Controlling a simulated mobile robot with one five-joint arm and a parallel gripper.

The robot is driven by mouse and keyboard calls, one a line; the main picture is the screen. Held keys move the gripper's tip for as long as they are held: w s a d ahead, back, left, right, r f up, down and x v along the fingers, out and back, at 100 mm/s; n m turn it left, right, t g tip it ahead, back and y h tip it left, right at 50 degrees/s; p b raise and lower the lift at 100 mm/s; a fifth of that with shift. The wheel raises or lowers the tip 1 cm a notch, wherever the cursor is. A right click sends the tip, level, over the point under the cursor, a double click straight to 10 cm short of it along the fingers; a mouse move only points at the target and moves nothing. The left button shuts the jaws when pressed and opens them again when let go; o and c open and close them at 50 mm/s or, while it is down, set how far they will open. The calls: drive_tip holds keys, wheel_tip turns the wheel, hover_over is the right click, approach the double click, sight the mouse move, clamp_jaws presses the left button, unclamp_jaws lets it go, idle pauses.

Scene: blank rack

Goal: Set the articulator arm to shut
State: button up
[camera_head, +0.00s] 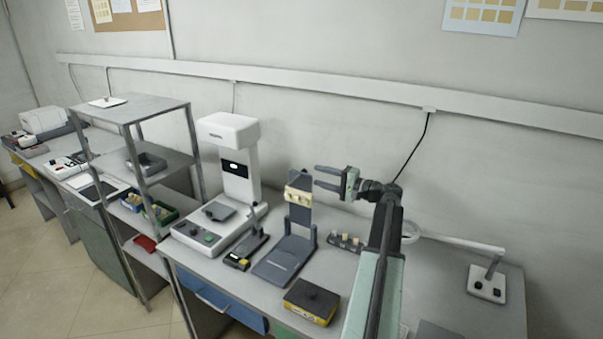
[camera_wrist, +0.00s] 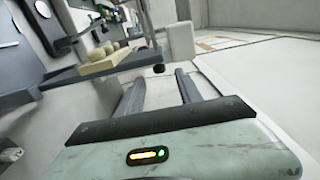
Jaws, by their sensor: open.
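The articulator is a dark grey hinged device with a flat base plate (camera_head: 282,262) on the bench. Its articulator arm (camera_head: 299,212) stands raised, roughly upright, with beige tooth casts (camera_head: 298,190) near its top. My gripper (camera_head: 317,176) is just right of the arm's top end, fingers apart and pointing left, with nothing between them. In the wrist view, the open fingers (camera_wrist: 160,77) show with the beige casts (camera_wrist: 103,60) and the dark arm plate (camera_wrist: 85,76) ahead to the left. I cannot tell whether a finger touches the arm.
A white column-shaped device (camera_head: 238,165) stands left of the articulator. A yellow-and-black box (camera_head: 311,301) sits in front, and a small holder with pale pieces (camera_head: 345,242) is behind right. A lamp base (camera_head: 487,284) stands at the far right. A metal shelf rack (camera_head: 130,108) is left.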

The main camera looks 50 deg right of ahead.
sight(304, 172)
drive_tip(key=x, duration=0.7)
drive_tip(key=shift+s, duration=0.1)
clamp_jaws()
drive_tip(key=shift+a+f, duration=0.1)
idle(1.0)
